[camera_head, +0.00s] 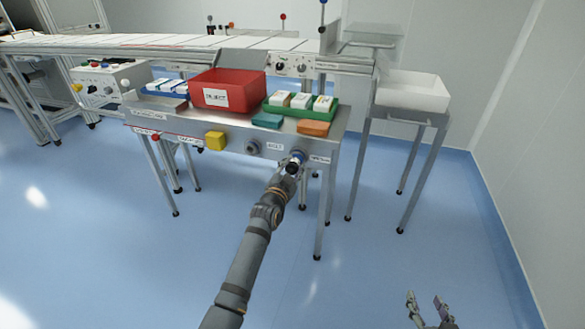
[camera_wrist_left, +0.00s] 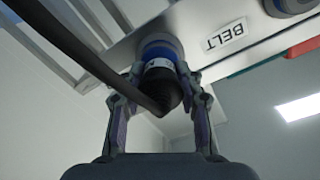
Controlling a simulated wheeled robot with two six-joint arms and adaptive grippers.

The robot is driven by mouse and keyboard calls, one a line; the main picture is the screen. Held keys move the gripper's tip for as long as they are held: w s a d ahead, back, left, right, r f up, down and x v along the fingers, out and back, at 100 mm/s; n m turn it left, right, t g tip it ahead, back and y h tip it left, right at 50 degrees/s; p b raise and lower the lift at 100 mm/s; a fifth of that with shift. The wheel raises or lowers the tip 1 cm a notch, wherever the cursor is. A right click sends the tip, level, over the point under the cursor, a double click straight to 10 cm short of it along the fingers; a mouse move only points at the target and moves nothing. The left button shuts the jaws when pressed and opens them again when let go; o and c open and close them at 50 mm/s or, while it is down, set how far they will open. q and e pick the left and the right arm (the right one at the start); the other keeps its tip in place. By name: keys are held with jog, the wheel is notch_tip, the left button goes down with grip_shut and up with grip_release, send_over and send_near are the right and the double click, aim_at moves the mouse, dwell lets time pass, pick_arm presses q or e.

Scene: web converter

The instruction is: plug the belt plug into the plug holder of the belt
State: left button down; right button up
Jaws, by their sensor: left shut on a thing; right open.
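The belt plug (camera_wrist_left: 161,85) is a dark, ribbed cylinder with a thick black cable. In the left wrist view it sits between the two fingers of my left gripper (camera_wrist_left: 157,100), which is shut on it. The plug holder (camera_wrist_left: 158,49), with a blue and grey ring, is directly behind the plug on the metal panel, beside the BELT label (camera_wrist_left: 225,35). The plug lines up with it and looks touching; I cannot tell how deep it sits. In the head view the holder (camera_head: 298,155) is at my left gripper's tip (camera_head: 289,170). My right gripper (camera_head: 430,309) is open and empty, low at the right.
The metal table (camera_head: 340,135) carries a red bin (camera_head: 240,82), a green tray (camera_head: 331,114) and small boxes. A white bin (camera_head: 412,92) stands right. The floor in front is clear.

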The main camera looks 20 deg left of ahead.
pick_arm(q)
jog(key=c, duration=0.8)
grip_release()
jog(key=shift+s, duration=0.1)
jog(key=s, duration=1.2)
jog(key=shift+a, duration=0.2)
jog(key=shift+w, duration=0.1)
